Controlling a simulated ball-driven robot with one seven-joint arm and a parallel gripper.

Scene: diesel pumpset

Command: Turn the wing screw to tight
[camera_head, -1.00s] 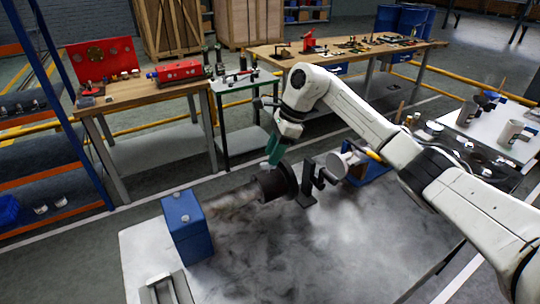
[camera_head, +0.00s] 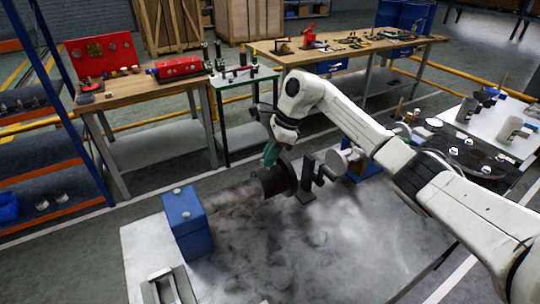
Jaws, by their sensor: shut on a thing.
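My gripper (camera_head: 271,153) is at the middle of the view, with its green fingers pointing down at the top of the dark round flange (camera_head: 287,180) on the pumpset. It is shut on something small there. I take this to be the wing screw, but the fingers hide it and I cannot make out its shape or angle. The flange sits at the end of a worn, rusty cylinder (camera_head: 235,197), next to a blue box-shaped block (camera_head: 187,224) with pale caps on top.
A black bracket (camera_head: 310,178) stands right of the flange, and a pale round part (camera_head: 338,162) sits beyond it. The grey smudged tabletop (camera_head: 320,250) is bare in front. A wooden bench (camera_head: 140,88) with red equipment is behind. A white table (camera_head: 500,135) with cups is at right.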

